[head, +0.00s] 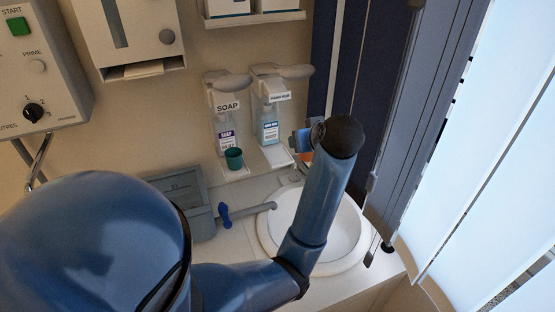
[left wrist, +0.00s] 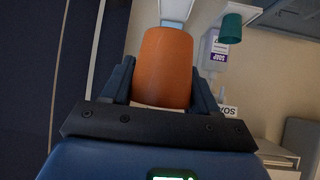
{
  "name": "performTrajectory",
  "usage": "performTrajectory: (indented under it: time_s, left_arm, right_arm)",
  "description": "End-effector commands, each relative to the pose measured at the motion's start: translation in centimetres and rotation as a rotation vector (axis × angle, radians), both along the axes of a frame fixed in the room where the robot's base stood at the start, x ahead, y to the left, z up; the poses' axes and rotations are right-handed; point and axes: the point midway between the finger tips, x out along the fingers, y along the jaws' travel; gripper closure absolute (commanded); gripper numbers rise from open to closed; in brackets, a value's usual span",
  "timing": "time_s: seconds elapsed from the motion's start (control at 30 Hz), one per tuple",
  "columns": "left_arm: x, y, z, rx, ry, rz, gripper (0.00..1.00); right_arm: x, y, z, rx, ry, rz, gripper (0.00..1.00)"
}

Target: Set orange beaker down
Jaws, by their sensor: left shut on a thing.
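The orange beaker (left wrist: 166,62) is in the left wrist view, between the two fingers of my left gripper (left wrist: 163,88), which is shut on it. In the head view only a small orange part of the beaker (head: 307,156) shows below my left gripper (head: 303,139); my arm hides the rest. There the gripper appears near the right end of the white soap shelf (head: 252,166). I cannot tell whether the beaker touches the shelf. My right gripper is not in view.
A green beaker (head: 234,158) stands on the shelf in front of the left soap bottle (head: 226,137). A second bottle (head: 268,127) stands to its right. Below are a white basin (head: 343,243), a tap (head: 246,212) and a grey bin (head: 186,203). Dark panels (head: 385,75) rise at right.

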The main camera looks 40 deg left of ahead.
Motion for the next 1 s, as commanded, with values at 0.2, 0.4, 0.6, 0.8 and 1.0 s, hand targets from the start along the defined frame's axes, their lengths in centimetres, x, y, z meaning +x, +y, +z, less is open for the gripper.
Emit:
performTrajectory:
  time_s: [0.2,0.4,0.6,0.8,1.0]
  left_arm:
    - [0.0,0.0,-2.6,0.0,0.0,0.0,0.71]
    - [0.0,0.0,-5.5,0.0,0.0,0.0,0.71]
    - [0.0,0.0,-7.4,0.0,0.0,0.0,0.71]
    - [0.4,0.8,-7.8,0.001,0.001,0.002,0.71]
    - [1.9,4.1,-7.5,0.001,0.001,0.007,0.71]
  right_arm:
    - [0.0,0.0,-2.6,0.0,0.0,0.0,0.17]
    - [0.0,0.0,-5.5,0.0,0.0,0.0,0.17]
    - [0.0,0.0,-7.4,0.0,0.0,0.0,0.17]
    - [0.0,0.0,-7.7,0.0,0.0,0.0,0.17]
    - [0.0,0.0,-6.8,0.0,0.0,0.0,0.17]
